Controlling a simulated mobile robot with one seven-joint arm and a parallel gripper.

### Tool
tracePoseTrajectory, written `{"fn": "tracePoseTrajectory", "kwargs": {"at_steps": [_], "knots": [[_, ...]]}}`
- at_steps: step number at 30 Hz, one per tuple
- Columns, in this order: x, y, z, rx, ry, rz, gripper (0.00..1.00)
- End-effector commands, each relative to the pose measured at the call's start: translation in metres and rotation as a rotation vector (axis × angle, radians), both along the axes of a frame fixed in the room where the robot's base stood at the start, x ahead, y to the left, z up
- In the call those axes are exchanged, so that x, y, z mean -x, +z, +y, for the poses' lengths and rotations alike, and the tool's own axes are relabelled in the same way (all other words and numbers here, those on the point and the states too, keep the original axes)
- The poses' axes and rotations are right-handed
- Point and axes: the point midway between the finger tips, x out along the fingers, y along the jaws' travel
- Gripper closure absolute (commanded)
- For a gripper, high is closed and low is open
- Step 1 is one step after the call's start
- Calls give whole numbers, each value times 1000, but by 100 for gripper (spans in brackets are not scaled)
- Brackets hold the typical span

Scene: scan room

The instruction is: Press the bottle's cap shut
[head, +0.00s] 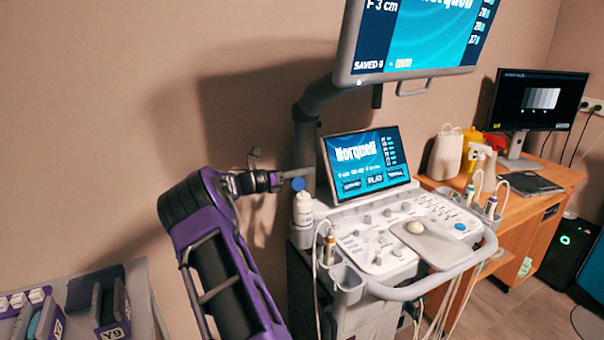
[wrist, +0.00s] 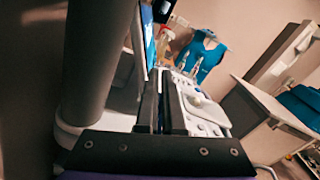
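A white bottle (head: 303,212) stands upright in a holder at the left side of the ultrasound cart's console. Its round blue cap (head: 298,184) shows as a disc tilted up at the top of the bottle, facing the head camera. My gripper (head: 308,172) reaches in from the left, with its fingertips just above the cap. Whether they touch it is too small to tell. In the wrist view my gripper's two dark fingers (wrist: 160,85) lie side by side with only a thin gap, and nothing shows between them. I cannot make out the bottle or cap there.
The cart's small screen (head: 367,158) stands right behind the bottle, and a large monitor (head: 415,40) hangs above. A corded probe (head: 329,250) sits in a front-left holder. A wooden desk (head: 535,215) is at right, and a grey side table (head: 140,300) at lower left.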

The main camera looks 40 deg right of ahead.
Motion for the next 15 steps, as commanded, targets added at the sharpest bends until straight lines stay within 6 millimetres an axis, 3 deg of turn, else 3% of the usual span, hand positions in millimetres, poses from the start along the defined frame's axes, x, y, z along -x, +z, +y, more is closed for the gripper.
{"fn": "tracePoseTrajectory", "kwargs": {"at_steps": [15], "knots": [[26, 2, 9, 148, -1, -466, 100]]}}
